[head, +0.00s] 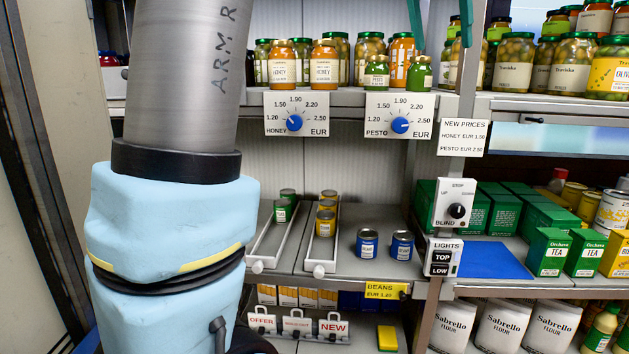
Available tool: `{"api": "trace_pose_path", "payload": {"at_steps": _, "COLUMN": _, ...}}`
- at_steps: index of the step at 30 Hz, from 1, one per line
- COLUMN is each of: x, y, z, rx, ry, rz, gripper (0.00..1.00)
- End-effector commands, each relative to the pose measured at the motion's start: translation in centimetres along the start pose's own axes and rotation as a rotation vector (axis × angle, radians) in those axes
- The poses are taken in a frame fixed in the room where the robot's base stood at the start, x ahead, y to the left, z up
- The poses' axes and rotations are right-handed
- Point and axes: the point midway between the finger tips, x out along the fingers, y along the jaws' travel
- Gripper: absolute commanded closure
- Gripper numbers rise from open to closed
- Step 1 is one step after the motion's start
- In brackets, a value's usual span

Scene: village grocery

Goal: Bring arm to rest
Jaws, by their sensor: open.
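My arm comes down from the top left as a grey tube marked "ARM R", into a large light-blue joint housing (170,220) at the lower left. Two teal fingertips of my gripper (442,40) hang down at the top edge, right of centre. They are apart, with nothing held between them. They show in front of the upper shelf, near the shelf post; the rest of the gripper is out of frame. I cannot tell how far they are from the jars behind.
The upper shelf (345,103) holds several jars. Honey and pesto dials (294,122) are on its front. Below are sloped can chutes (322,250), two blue cans (367,243), a blind knob (457,211), a lights switch (441,257), green tea boxes (547,252) and flour bags (503,326).

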Motion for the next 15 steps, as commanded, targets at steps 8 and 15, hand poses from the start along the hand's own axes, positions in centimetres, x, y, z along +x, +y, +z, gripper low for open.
{"api": "trace_pose_path", "payload": {"at_steps": 8, "x": 3.4, "y": -2.7, "z": 1.9, "rx": -0.078, "ry": -0.026, "rz": -0.022, "gripper": 0.0}}
{"api": "trace_pose_path", "payload": {"at_steps": 15, "x": 7.8, "y": -6.0, "z": 5.2, "rx": -0.177, "ry": -0.056, "rz": -0.052, "gripper": 0.0}}
